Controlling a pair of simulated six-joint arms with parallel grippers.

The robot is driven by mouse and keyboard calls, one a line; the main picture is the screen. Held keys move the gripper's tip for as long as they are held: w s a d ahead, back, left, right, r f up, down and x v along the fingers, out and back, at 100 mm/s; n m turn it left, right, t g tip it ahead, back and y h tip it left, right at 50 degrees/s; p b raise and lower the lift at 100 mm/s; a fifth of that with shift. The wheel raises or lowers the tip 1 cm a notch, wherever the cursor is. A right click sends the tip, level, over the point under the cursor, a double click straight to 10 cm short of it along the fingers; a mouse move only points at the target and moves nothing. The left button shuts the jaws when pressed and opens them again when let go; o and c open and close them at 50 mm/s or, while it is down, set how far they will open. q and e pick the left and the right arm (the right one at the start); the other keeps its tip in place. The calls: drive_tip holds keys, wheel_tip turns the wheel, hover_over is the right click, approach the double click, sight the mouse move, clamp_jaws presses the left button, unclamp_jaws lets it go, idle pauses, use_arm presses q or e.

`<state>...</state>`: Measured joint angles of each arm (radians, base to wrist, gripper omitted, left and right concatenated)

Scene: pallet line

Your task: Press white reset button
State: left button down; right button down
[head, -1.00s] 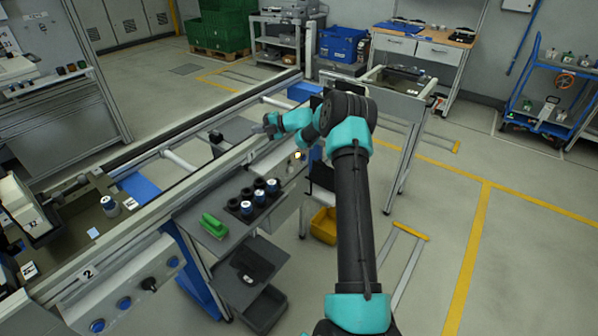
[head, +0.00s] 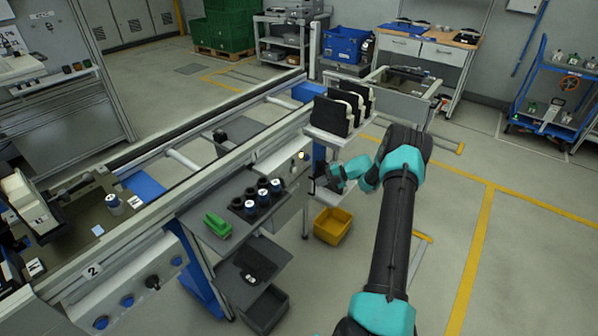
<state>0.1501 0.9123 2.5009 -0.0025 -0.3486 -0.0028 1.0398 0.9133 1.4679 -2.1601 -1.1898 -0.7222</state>
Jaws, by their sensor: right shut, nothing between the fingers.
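A small lit white button (head: 303,155) sits on the side of the line's frame, near the middle of the head view. It is uncovered. My right gripper (head: 320,184) is to the right of and below the button, apart from it, beside the blue post and under the shelf of black holders. It is shut and empty; its fingertips are small and dark. My left gripper is not in view.
A shelf with black and white holders (head: 340,108) stands just above my right gripper. A yellow bin (head: 332,226) is below. A grey side table (head: 225,238) carries a green object (head: 217,225) and several dark cups. Blue buttons (head: 127,299) sit on the lower left panel.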

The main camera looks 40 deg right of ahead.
idle(0.4)
drive_tip(key=w+a, duration=0.1)
drive_tip(key=w, duration=0.7)
drive_tip(key=shift+w+a, duration=0.15)
drive_tip(key=shift+w, duration=0.2)
drive_tip(key=shift+w, duration=0.1)
idle(1.9)
drive_tip(key=shift+w, duration=0.3)
drive_tip(key=shift+w+a, duration=0.15)
drive_tip(key=shift+w, duration=0.3)
idle(1.3)
drive_tip(key=shift+s, duration=0.85)
drive_tip(key=shift+s, duration=0.1)
drive_tip(key=shift+s+d, duration=0.25)
drive_tip(key=shift+s, duration=0.95)
drive_tip(key=shift+s+d, duration=0.25)
drive_tip(key=shift+s, duration=0.95)
